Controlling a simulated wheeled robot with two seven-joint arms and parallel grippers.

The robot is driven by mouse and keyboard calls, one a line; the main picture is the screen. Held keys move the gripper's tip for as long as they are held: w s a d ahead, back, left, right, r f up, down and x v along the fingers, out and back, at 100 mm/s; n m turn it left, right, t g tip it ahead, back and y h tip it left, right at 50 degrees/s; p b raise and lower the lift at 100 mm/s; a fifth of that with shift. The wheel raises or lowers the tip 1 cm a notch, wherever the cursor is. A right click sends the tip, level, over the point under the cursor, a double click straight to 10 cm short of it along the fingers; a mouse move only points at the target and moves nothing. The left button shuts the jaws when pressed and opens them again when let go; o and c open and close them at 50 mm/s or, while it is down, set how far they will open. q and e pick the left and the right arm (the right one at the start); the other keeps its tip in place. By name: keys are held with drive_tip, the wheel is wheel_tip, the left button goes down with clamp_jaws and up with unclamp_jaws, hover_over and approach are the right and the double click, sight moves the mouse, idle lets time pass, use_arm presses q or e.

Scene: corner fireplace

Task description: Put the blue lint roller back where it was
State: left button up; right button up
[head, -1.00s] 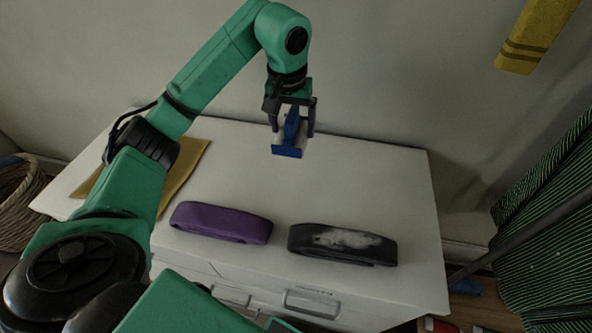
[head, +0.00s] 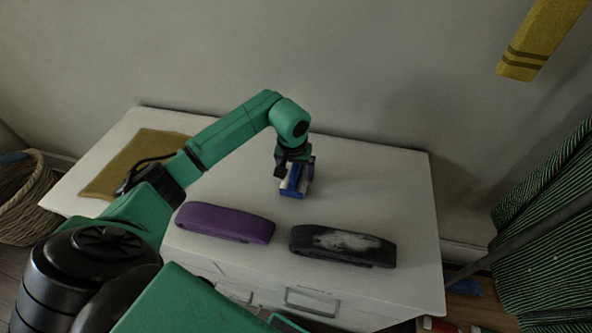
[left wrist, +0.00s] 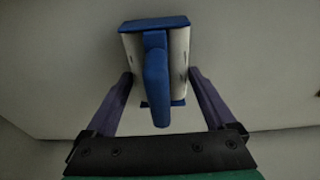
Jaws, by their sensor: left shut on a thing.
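The blue lint roller (head: 293,186) is a blue body with a pale, whitish roll. My left gripper (head: 295,172) is shut on it, over the white cabinet top (head: 370,185) behind the two cases. In the left wrist view the roller's blue handle (left wrist: 157,85) points toward the gripper's base, with a finger on each side of the pale roll (left wrist: 178,60). The roller is at or very near the cabinet top; I cannot tell whether it touches. My right gripper is not in view.
A purple case (head: 225,222) and a black case with a whitish patch (head: 342,245) lie along the cabinet's front edge. A tan envelope (head: 130,160) lies at the left. The top's right side is clear. A wicker basket (head: 25,205) stands left; striped cloth (head: 545,240) hangs right.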

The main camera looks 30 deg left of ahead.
use_arm(q)
drive_tip(key=shift+f, duration=0.15)
drive_tip(key=o, duration=1)
drive_tip(key=shift+r, duration=0.35)
drive_tip(key=r, duration=0.3)
drive_tip(key=s+r+b, duration=0.1)
drive_tip(key=r, duration=0.6)
drive_tip(key=shift+s+d+r, duration=0.15)
drive_tip(key=shift+s+r, duration=0.35)
drive_tip(key=shift+r, duration=0.3)
